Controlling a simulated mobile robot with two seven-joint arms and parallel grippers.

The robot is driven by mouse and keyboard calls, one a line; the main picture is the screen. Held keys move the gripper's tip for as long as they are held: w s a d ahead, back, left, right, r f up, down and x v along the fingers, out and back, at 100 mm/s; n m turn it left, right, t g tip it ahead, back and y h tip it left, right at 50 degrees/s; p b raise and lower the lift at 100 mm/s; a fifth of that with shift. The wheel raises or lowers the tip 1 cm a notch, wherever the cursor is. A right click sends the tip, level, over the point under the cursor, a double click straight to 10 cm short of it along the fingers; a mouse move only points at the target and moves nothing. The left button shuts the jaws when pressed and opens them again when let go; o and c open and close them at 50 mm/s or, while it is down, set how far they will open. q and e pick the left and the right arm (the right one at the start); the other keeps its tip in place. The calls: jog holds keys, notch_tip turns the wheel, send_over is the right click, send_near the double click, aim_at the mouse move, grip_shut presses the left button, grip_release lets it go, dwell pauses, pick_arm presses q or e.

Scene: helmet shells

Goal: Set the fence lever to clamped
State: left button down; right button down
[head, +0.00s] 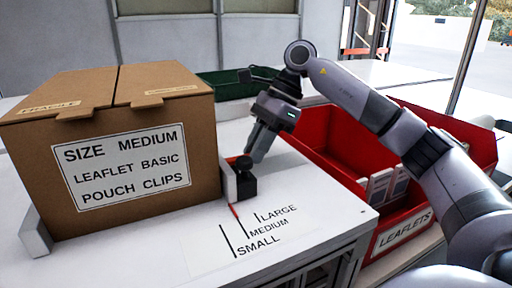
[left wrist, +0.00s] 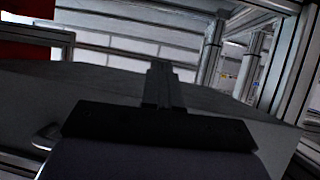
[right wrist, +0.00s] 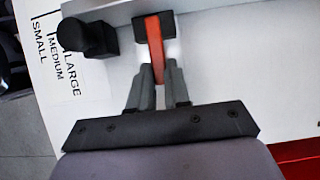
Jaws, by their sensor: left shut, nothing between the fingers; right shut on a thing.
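The fence (head: 229,182) is a pale upright plate against the right side of the cardboard box (head: 120,145). A black block with a round knob (head: 244,172) sits on it, and the knob also shows in the right wrist view (right wrist: 97,38). The orange-red fence lever (right wrist: 155,45) shows in the right wrist view, rising from a dark base. My right gripper (right wrist: 158,75) is shut on the lever, one finger on each side. My left gripper (left wrist: 160,75) is shut and empty, away from the fence.
A printed scale (head: 255,235) reads large, medium and small in front of the fence. A red bin (head: 325,135) labelled leaflets stands right of the white table. A green bin (head: 225,85) is behind. The table front is clear.

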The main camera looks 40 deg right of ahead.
pick_arm(q)
jog(key=shift+w+r, duration=0.1)
jog(key=shift+r, duration=0.15)
jog(key=shift+w+r, duration=0.1)
jog(key=shift+r, duration=0.05)
pick_arm(e)
jog(key=c, duration=1.1)
grip_release()
pick_arm(q)
jog(key=shift+s+a+f+y+p, duration=0.3)
jog(key=shift+s+a+f+p, duration=0.3)
jog(key=shift+p, duration=0.55)
pick_arm(e)
jog(key=shift+v, duration=3.55)
pick_arm(q)
jog(key=shift+w+r, duration=0.15)
jog(key=shift+w, duration=0.05)
